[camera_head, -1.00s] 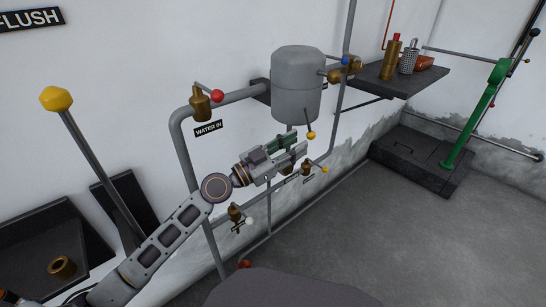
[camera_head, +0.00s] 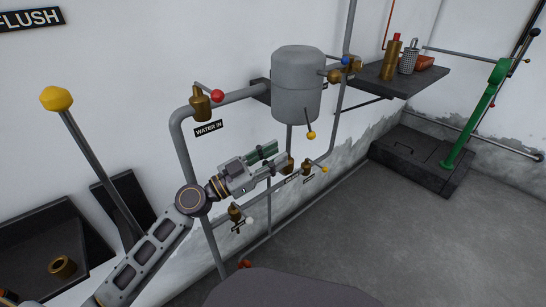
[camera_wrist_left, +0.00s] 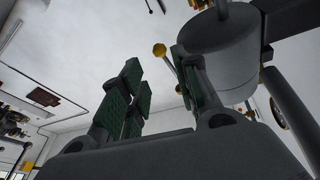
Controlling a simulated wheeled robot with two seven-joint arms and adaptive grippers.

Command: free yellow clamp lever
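A lever with a yellow ball end (camera_head: 311,135) hangs below the grey tank (camera_head: 297,85). A smaller yellow-ended lever (camera_head: 325,170) sits on a brass valve lower on the pipes, and a tall lever with a big yellow knob (camera_head: 56,99) stands at the left. I cannot tell which is the clamp lever. My left gripper (camera_head: 280,158) is open and empty, left of and below the tank lever, apart from it. In the left wrist view, a yellow ball on a thin rod (camera_wrist_left: 159,50) shows between the spread fingers. My right gripper is not in view.
Grey pipes run along the wall around my left arm. A brass valve with a red knob (camera_head: 217,96) sits above, and a white-knobbed valve (camera_head: 235,212) below. A dark shelf (camera_head: 400,82) with brass parts is at the right.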

